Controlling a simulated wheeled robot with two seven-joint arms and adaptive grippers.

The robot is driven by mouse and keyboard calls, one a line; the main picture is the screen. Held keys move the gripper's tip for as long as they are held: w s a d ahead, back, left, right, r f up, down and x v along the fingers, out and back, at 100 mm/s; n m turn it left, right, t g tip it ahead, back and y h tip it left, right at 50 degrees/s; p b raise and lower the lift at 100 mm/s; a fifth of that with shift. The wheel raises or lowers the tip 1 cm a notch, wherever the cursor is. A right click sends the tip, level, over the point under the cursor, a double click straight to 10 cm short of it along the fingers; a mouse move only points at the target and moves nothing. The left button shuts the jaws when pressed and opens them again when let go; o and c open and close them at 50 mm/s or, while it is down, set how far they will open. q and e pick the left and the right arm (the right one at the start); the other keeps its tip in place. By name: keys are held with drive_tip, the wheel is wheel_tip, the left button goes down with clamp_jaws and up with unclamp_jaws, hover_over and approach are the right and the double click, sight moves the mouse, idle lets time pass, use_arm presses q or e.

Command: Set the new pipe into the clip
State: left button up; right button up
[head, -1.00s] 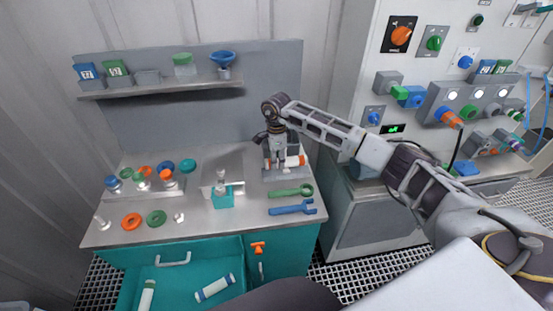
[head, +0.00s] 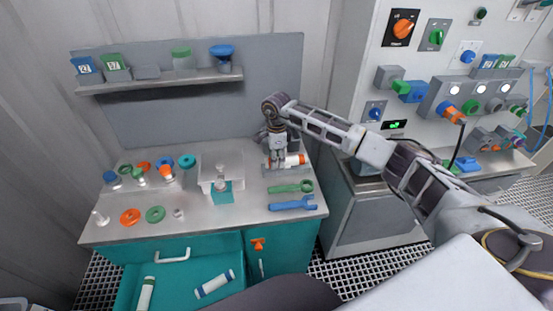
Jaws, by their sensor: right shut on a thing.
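My right gripper (head: 277,163) points down at the back right of the workbench. It is shut on a white pipe with an orange end (head: 292,160). The pipe lies about level, its orange end to the right of the fingers. A grey holder (head: 297,172) is just under and beside the pipe, and it may be the clip. The fingers hide part of both, so I cannot tell whether the pipe is seated or just above it. Two more white pipes lie in the open teal drawer, one with blue bands (head: 215,284) and one with a green end (head: 146,293). My left gripper is not in view.
A green wrench (head: 291,187) and a blue wrench (head: 293,203) lie in front of the gripper. A grey stand with a teal block (head: 221,193) is to its left. Rings and caps fill the left side. A shelf (head: 160,86) runs above; a control cabinet (head: 352,205) stands right.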

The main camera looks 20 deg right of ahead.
drive_tip(key=shift+f, duration=0.15)
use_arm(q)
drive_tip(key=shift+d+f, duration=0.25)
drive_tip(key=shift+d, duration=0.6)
use_arm(e)
drive_tip(key=o, duration=1.1)
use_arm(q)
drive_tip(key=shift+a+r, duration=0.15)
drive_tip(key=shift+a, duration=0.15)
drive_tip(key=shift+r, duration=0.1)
